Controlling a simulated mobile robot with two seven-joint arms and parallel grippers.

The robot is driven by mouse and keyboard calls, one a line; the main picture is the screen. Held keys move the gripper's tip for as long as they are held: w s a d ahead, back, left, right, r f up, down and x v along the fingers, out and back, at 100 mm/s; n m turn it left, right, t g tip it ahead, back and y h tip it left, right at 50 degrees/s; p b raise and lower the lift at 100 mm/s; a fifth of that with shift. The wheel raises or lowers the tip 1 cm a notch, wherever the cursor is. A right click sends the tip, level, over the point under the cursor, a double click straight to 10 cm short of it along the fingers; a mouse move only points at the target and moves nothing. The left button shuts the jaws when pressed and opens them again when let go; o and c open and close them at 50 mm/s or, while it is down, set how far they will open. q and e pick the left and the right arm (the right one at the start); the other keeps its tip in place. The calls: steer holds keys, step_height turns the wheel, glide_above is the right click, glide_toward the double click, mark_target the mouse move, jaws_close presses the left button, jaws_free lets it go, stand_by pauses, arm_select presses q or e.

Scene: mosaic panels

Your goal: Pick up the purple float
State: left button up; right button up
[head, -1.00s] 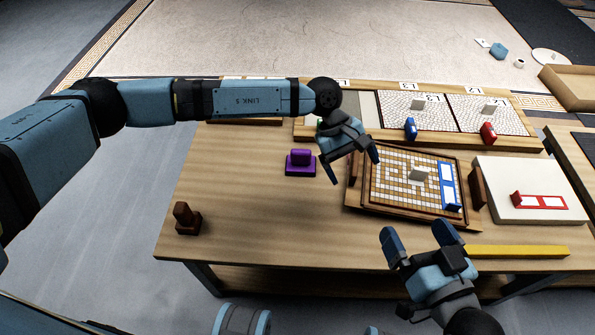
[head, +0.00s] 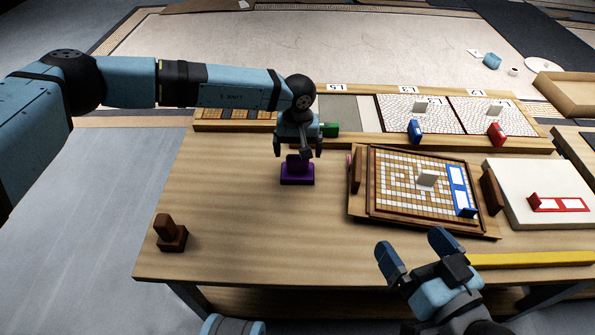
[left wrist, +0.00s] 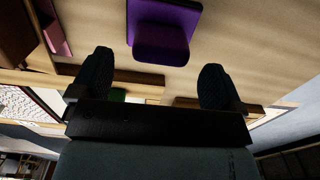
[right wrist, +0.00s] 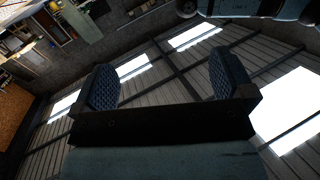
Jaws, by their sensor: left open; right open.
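The purple float (head: 297,176) has a flat base and a raised grip, and stands on the wooden table left of the mosaic board. My left gripper (head: 298,153) is open, pointing down just above and behind it, and hides part of its grip. In the left wrist view the float (left wrist: 162,38) lies beyond the open fingertips of the left gripper (left wrist: 156,72), roughly centred between them; I see no contact. My right gripper (head: 412,250) is open and empty near the table's front edge. It also shows empty in the right wrist view (right wrist: 172,85).
A brown stamp-like block (head: 171,236) stands at the table's front left. The framed mosaic board (head: 378,222) is right of the float, with a brown block (head: 355,171) at its left side. A green piece (head: 329,130) lies behind. The table left of the float is clear.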

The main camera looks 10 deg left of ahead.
mark_target(298, 156)
arm_select(q)
steer(key=f+b, duration=0.1)
steer(key=f, duration=0.1)
steer(key=f+b, duration=0.1)
steer(key=f, duration=0.1)
steer(key=shift+s+f+b, duration=0.2)
steer(key=shift+f+b, duration=0.05)
steer(key=shift+b, duration=0.05)
steer(key=shift+f, duration=0.35)
steer(key=shift+c, duration=0.4)
steer(key=c, duration=1)
steer(key=shift+r, duration=0.1)
arm_select(e)
steer(key=shift+w+d+n+t, duration=0.5)
steer(key=shift+w+n, duration=0.15)
steer(key=shift+n, duration=0.25)
